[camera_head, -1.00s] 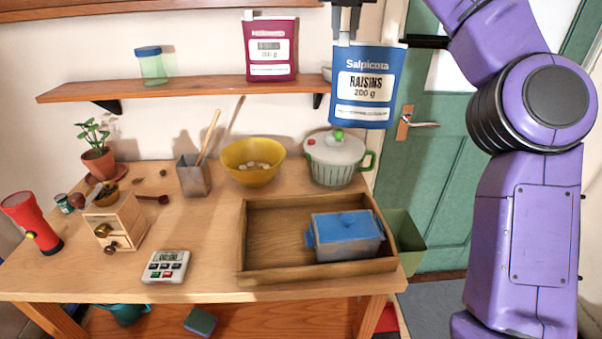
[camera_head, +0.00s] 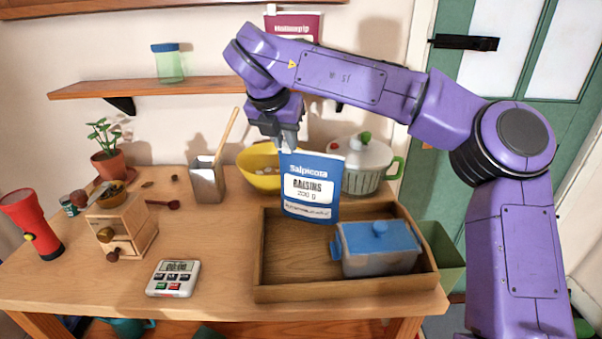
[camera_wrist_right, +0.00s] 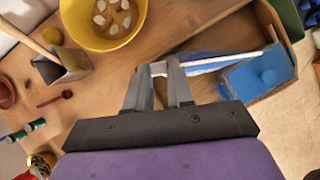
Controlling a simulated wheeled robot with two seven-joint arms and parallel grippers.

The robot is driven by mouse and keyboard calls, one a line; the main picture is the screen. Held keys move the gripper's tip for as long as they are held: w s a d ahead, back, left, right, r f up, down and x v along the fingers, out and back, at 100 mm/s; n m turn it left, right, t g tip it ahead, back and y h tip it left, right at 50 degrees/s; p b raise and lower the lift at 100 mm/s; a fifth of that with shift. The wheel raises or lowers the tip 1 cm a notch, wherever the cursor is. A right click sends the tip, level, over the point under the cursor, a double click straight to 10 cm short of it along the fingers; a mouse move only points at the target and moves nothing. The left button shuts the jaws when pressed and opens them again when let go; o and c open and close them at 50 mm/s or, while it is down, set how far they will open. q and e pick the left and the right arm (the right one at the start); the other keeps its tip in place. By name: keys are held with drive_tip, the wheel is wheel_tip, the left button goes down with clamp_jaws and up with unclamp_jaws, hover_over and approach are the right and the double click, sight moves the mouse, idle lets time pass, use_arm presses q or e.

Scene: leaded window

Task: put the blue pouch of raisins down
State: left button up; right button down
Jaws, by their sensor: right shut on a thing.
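The blue pouch of raisins (camera_head: 310,190) hangs upright, its label facing me, over the back left part of the wooden tray. In the head view I cannot tell whether its lower edge touches the tray. My right gripper (camera_head: 289,148) is shut on the pouch's top left part. In the right wrist view the fingers (camera_wrist_right: 160,72) pinch the pouch's top edge, and the blue pouch (camera_wrist_right: 203,62) extends to the right. My left gripper is not in view.
The wooden tray (camera_head: 279,291) holds a blue-lidded box (camera_head: 376,247) at its right. A yellow bowl (camera_head: 257,172), a white lidded pot (camera_head: 357,170) and a utensil holder (camera_head: 207,181) stand behind. A timer (camera_head: 173,278) lies left of the tray. Bare tabletop lies between.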

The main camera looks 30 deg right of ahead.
sight(287, 159)
drive_tip(key=f, duration=0.3)
drive_tip(key=shift+s+a+f, duration=0.1)
drive_tip(key=shift+s+f, duration=0.2)
drive_tip(key=shift+f, duration=0.05)
drive_tip(key=shift+w+f, duration=0.15)
drive_tip(key=shift+f, duration=0.3)
drive_tip(key=c, duration=1)
unclamp_jaws()
drive_tip(key=shift+r, duration=0.1)
drive_tip(key=shift+r, duration=0.3)
drive_tip(key=v, duration=1.1)
drive_tip(key=shift+s+a+r+b, duration=0.2)
drive_tip(key=shift+r+b, duration=0.15)
